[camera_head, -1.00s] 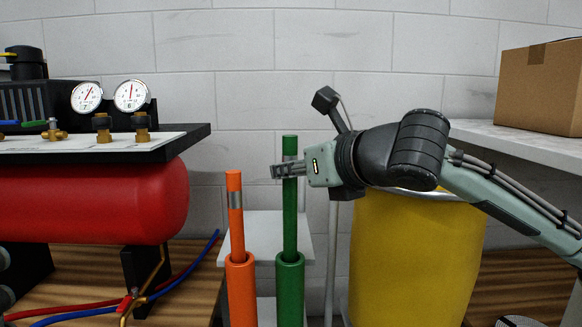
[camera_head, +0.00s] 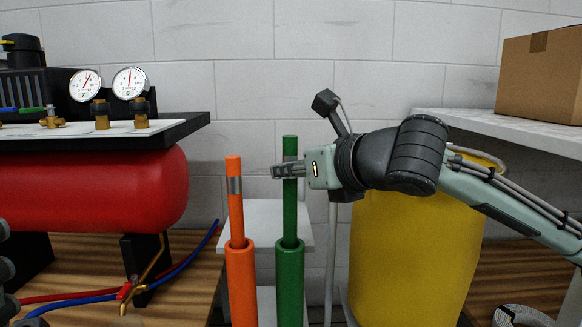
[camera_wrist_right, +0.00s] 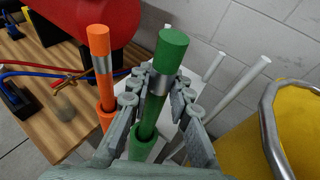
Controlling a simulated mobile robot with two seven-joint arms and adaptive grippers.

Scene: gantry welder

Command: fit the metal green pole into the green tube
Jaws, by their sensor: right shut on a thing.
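The green metal pole (camera_head: 289,212) stands upright with its lower end in the mouth of the green tube (camera_head: 290,290). My right gripper (camera_head: 284,171) is shut on the pole near its top, at the grey band. In the right wrist view the pole (camera_wrist_right: 158,95) passes between the gripper's fingers (camera_wrist_right: 158,92) and runs down into the tube's mouth (camera_wrist_right: 143,146). How deep the pole sits inside is hidden by the tube wall.
An orange pole (camera_head: 236,212) stands in an orange tube (camera_head: 240,285) just left of the green one. A yellow drum (camera_head: 410,260) is at the right. A red tank (camera_head: 90,195) with gauges is at the left. A cardboard box (camera_head: 540,75) sits on a shelf.

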